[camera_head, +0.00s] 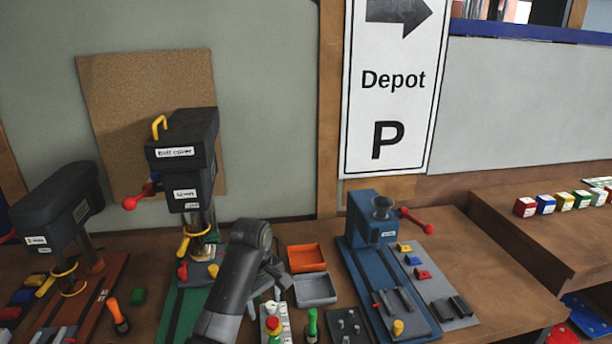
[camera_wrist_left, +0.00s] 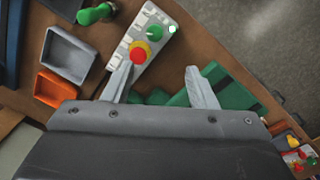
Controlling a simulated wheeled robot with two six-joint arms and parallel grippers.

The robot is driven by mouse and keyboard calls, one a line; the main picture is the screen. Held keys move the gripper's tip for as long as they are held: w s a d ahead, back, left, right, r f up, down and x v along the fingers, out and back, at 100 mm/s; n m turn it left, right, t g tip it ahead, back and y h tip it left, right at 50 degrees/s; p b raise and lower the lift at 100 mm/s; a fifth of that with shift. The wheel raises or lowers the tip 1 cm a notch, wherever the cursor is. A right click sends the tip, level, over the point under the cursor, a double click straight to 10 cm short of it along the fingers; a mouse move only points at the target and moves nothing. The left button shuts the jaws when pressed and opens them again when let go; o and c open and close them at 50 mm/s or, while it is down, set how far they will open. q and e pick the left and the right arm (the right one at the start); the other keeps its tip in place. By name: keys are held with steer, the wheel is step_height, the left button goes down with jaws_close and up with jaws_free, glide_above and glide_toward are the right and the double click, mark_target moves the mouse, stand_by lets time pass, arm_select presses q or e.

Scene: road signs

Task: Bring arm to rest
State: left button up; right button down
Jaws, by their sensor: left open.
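My left arm (camera_head: 232,285) rises from the bottom of the head view and bends over the workbench. My left gripper (camera_head: 274,290) points down at the bench. In the left wrist view the left gripper (camera_wrist_left: 160,80) has its two pale fingers spread, with nothing held between them. One finger appears beside a white box (camera_wrist_left: 155,38) with a red and yellow button (camera_wrist_left: 140,52) and a green button. I cannot tell whether it touches the box. My right gripper is not in view.
An orange tray (camera_head: 307,258) and a grey tray (camera_head: 315,289) lie right of the gripper. A green-based machine (camera_head: 188,160) stands behind left, a blue machine (camera_head: 375,225) to the right. A Depot sign (camera_head: 392,90) stands behind. Bare bench (camera_head: 485,265) shows at right.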

arm_select(q)
steer(key=s+a+f+m+t, duration=0.1)
steer(key=s+a+f+m, duration=0.1)
steer(key=s+a+f, duration=0.6)
steer(key=s+a+f+m+t, duration=0.1)
steer(key=s+a+f, duration=0.35)
steer(key=s, duration=0.45)
steer(key=s+a+r+m+t+y, duration=0.1)
steer(key=s+a+m, duration=0.2)
steer(key=s, duration=0.8)
steer(key=s+a+r+m+y, duration=0.1)
steer(key=s+a+m, duration=0.15)
steer(key=s, duration=0.75)
step_height(320, 180, down, 32)
steer(key=a+g+b, duration=0.1)
steer(key=a+b, duration=0.1)
steer(key=b, duration=0.6)
steer(key=s+f+b, duration=0.3)
steer(key=s+f, duration=0.4)
steer(key=f, duration=0.4)
steer(key=s+d+f+g+b, duration=0.1)
steer(key=s+f+b, duration=0.2)
steer(key=s+f, duration=0.5)
step_height(320, 180, down, 3)
steer(key=shift+s+d+f+h, duration=0.1)
steer(key=shift+s+d+h, duration=0.05)
steer(key=shift+h, duration=0.15)
